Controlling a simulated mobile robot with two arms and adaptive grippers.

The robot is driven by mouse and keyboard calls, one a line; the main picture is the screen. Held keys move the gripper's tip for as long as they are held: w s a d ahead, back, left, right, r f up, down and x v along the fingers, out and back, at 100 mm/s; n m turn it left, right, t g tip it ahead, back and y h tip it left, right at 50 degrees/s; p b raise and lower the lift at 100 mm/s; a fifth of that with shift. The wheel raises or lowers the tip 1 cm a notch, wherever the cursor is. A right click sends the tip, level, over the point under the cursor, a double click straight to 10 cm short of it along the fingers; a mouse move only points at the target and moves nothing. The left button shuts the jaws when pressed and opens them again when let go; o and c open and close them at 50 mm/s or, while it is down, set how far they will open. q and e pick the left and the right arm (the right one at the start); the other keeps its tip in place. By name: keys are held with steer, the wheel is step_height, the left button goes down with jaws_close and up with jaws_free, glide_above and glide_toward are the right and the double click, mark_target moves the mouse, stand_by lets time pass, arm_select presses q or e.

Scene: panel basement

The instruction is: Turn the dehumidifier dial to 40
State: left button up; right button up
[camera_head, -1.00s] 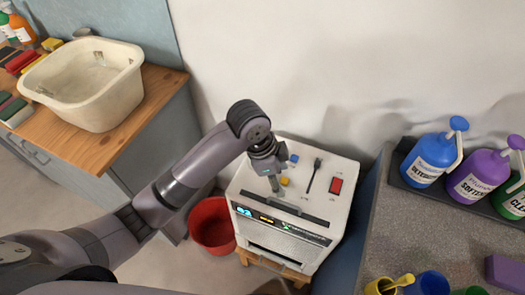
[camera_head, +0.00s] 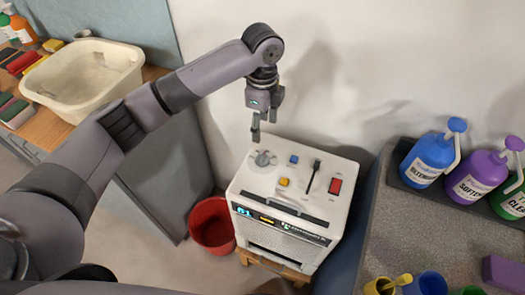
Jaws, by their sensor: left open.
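The white dehumidifier (camera_head: 282,222) stands on a small wooden stand. Its grey dial (camera_head: 263,158) is on the top panel at the back left, and its scale is too small to read. The front display (camera_head: 244,211) is lit with blue digits and an orange patch; I cannot read them surely. My left gripper (camera_head: 264,126) is open and empty, pointing down above the dial and apart from it. My right gripper is not in view.
The top panel also has a blue button (camera_head: 294,159), a yellow button (camera_head: 284,182), a black lever (camera_head: 311,176) and a red switch (camera_head: 335,186). A red bucket (camera_head: 212,226) stands left on the floor. A grey counter (camera_head: 405,225) with bottles is at right.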

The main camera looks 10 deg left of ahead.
mark_target(262, 156)
arm_select(q)
step_height(262, 156, down, 13)
steer(key=shift+r+p, duration=0.2)
steer(key=shift+p, duration=0.5)
steer(key=shift+c, duration=0.5)
steer(key=c, duration=1.1)
